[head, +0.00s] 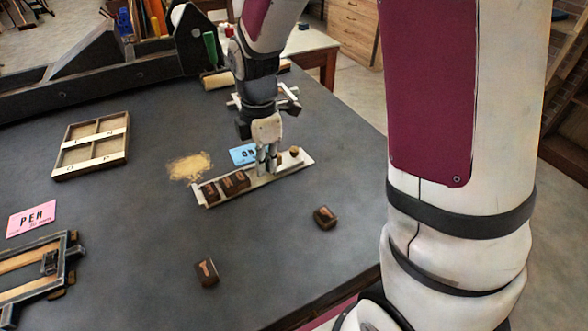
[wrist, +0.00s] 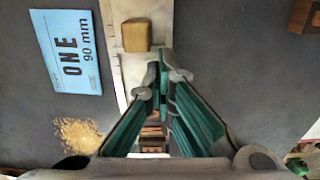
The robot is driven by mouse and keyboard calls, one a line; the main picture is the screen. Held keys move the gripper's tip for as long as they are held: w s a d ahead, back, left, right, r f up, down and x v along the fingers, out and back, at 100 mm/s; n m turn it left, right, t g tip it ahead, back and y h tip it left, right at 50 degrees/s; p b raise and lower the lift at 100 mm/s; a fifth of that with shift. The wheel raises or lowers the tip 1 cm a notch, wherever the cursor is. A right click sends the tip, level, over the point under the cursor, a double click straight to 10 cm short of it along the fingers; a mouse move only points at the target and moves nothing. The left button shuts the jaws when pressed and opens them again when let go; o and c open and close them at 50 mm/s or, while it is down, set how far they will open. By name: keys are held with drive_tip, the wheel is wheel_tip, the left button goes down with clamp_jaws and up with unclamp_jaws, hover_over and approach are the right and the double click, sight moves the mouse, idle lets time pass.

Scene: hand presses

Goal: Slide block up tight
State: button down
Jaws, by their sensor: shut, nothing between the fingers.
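A long pale tray (head: 284,176) lies slantwise on the dark table, and it runs up the middle of the wrist view (wrist: 127,75). Several dark brown letter blocks (head: 234,182) stand in its left part; they show partly between my fingers in the wrist view (wrist: 152,133). A small tan block (head: 295,151) is at the tray's right part, and it shows clear of my fingers in the wrist view (wrist: 136,35). My gripper (head: 266,172) is shut and empty, pointing down over the tray between the brown blocks and the tan block. Whether its tips touch anything is unclear.
A blue card (head: 243,154) reading ONE 90 mm lies behind the tray, by a patch of tan grains (head: 189,166). Loose brown blocks lie in front, one near (head: 325,217) and one farther forward (head: 207,273). A divided wooden case (head: 91,146) and pink PEN card (head: 33,218) are left.

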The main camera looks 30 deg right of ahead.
sight(293, 162)
drive_tip(key=shift+w+f, duration=0.2)
drive_tip(key=shift+f, duration=0.05)
drive_tip(key=shift+w+d+p, duration=0.1)
drive_tip(key=shift+d+p, duration=0.2)
drive_tip(key=shift+d, duration=1)
drive_tip(key=shift+s+d+f+p, duration=0.1)
drive_tip(key=shift+d+p, duration=0.1)
drive_tip(key=shift+d, duration=0.9)
drive_tip(key=shift+s+d+p, duration=0.1)
drive_tip(key=shift+d+p, duration=0.05)
drive_tip(key=shift+d, duration=1.1)
drive_tip(key=c, duration=1.4)
unclamp_jaws()
drive_tip(key=shift+w, duration=0.1)
drive_tip(key=shift+c, duration=0.2)
drive_tip(key=shift+w, duration=0.1)
